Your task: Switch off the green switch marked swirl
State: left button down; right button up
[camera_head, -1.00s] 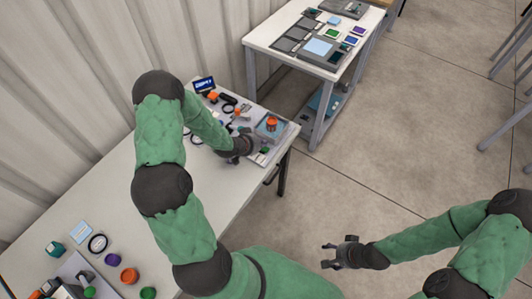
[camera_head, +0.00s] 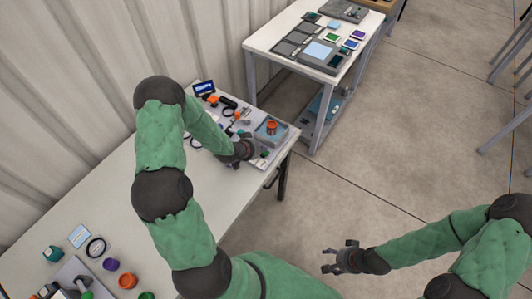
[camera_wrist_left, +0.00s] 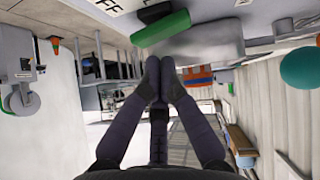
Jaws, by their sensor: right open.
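The green switch (camera_wrist_left: 160,28) shows in the left wrist view as a green rocker block on a pale panel, with a black part beside it and lettering ending in "FF" above. In the head view a small green spot at the panel's near edge (camera_head: 265,154) looks like this switch. My left gripper (camera_wrist_left: 160,65) has its fingertips together just below the switch in the wrist view; I cannot tell whether they touch it. In the head view my left gripper (camera_head: 250,151) is at the panel's edge. My right gripper (camera_head: 328,259) is open and empty over the floor. The swirl mark is not readable.
The panel carries an orange-red knob (camera_head: 271,128) on a blue-grey box, close beside my left gripper. A small screen (camera_head: 204,88) and cables lie behind. A second table (camera_head: 262,42) stands at the back.

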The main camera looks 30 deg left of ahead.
pick_arm(q)
jog(key=shift+f, duration=0.1)
dwell(0.5)
jog(key=shift+d+f+b, duration=0.1)
jog(key=shift+f+b, duration=0.2)
jog(key=shift+b, duration=0.1)
jog(key=shift+d+f+b, duration=0.1)
jog(key=shift+f+b, duration=0.35)
dwell(0.6)
jog(key=shift+r, duration=0.15)
dwell(0.3)
jog(key=shift+a+r+p, duration=0.2)
jog(key=shift+r+p, duration=0.5)
jog(key=shift+r, duration=0.05)
jog(key=shift+r, duration=0.1)
jog(key=r+p, duration=0.2)
jog(key=a+r+p, duration=0.1)
jog(key=r+p, duration=0.1)
jog(key=shift+r, duration=0.4)
jog(key=shift+f, duration=0.1)
